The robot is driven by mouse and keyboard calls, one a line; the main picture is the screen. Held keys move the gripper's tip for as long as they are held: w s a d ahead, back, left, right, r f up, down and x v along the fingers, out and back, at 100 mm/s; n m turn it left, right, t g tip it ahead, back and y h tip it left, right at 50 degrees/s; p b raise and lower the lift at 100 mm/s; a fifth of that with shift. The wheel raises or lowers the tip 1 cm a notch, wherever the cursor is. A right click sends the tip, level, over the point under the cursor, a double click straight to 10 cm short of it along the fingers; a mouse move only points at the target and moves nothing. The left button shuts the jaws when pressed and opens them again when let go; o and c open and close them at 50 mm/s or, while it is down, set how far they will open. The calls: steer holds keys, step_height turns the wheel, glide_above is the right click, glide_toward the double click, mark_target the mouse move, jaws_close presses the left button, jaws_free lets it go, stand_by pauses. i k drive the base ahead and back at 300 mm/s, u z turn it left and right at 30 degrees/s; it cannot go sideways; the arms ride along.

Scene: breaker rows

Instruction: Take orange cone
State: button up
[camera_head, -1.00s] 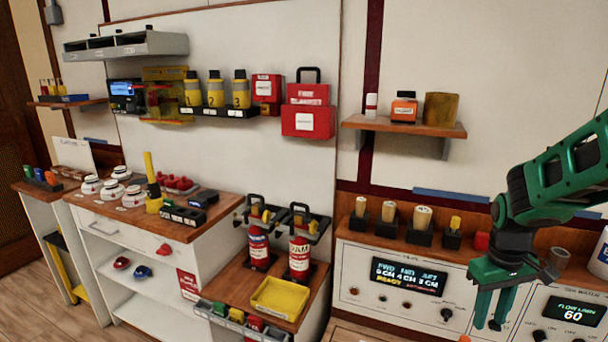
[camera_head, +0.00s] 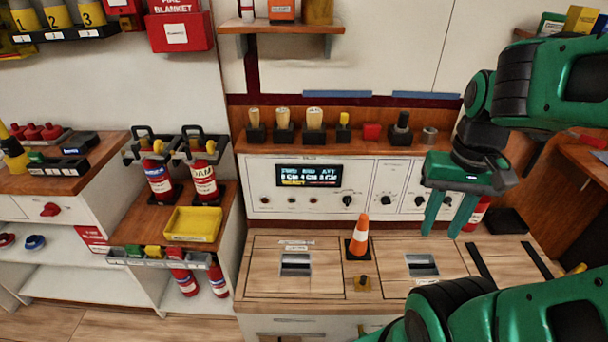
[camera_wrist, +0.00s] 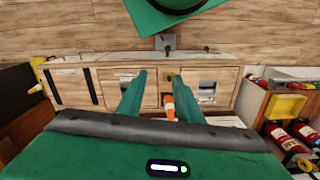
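The orange cone (camera_head: 360,235) with a white band and black base stands upright on the wooden counter (camera_head: 330,295), between two square metal-framed inserts. My gripper's green fingers also show in the wrist view (camera_wrist: 154,78).
A yellow tray (camera_head: 193,224) and fire extinguishers (camera_head: 203,181) are to the left. A black block (camera_head: 507,221) lies to the right.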

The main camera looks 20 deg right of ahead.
mark_target(357, 248)
steer(key=z, duration=1.15)
steer(key=k, duration=0.85)
steer(key=u, duration=0.4)
steer(key=i, duration=1)
